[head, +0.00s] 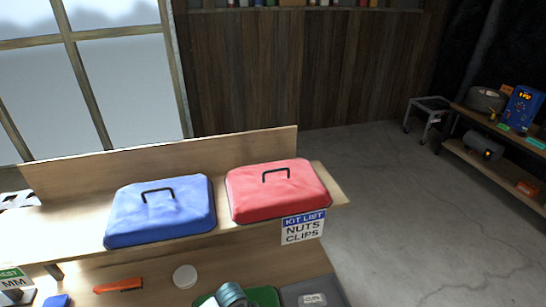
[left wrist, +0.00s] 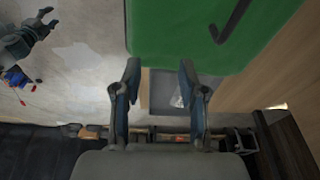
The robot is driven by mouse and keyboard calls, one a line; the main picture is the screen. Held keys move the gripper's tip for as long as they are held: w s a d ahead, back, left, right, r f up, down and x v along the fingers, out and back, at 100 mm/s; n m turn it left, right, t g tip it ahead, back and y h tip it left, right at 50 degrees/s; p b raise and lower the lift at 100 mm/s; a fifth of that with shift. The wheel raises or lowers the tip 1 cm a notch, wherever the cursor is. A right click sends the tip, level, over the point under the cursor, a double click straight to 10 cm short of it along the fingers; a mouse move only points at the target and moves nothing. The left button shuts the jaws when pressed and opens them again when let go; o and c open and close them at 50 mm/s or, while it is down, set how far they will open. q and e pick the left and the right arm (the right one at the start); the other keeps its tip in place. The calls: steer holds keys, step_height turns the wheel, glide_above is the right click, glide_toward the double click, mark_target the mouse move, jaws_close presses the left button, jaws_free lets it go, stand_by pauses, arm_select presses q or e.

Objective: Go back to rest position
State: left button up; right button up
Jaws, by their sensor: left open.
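My left gripper (left wrist: 158,95) is open, with its two fingers apart and nothing visible between them. A green lid (left wrist: 180,30) with a dark handle (left wrist: 232,22) is just beyond the fingertips in the left wrist view; I cannot tell whether they touch it. In the head view, only part of the green lid (head: 268,296) shows at the bottom edge, beside a grey-blue rounded piece that looks like part of my arm. A dark gripper-like shape (left wrist: 42,24), perhaps my right gripper, shows at the upper left of the wrist view; its jaw state is unclear.
A blue case (head: 160,215) and a red case (head: 278,190) sit on the raised shelf of the wooden bench (head: 200,245). A kit list sign (head: 303,228), white disc (head: 185,277), orange tool (head: 118,285) and grey tray (head: 300,288) are near. Floor (head: 400,220) to the right is clear.

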arm_select(q)
steer(key=s+d+f+n+t+h, duration=0.1)
steer(key=s+f+n, duration=0.15)
steer(key=s, duration=0.35)
steer(key=s+a+f+n+t+y, duration=0.2)
steer(key=s+a+n+y, duration=0.1)
steer(key=s+a+n, duration=0.9)
steer(key=s+a+f+m+g+b, duration=0.1)
steer(key=s+a+f+b, duration=0.1)
steer(key=f, duration=1.4)
steer(key=s+a+f+m+g+b, duration=0.1)
steer(key=s+a+f, duration=0.1)
steer(key=f, duration=1.4)
steer(key=s+a+f+b, duration=0.2)
steer(key=s+f, duration=1.3)
steer(key=s, duration=0.1)
steer(key=shift+s+a+f+g, duration=0.2)
steer(key=shift+s+f+g, duration=0.05)
steer(key=shift+s+g, duration=0.15)
steer(key=shift+m, duration=0.25)
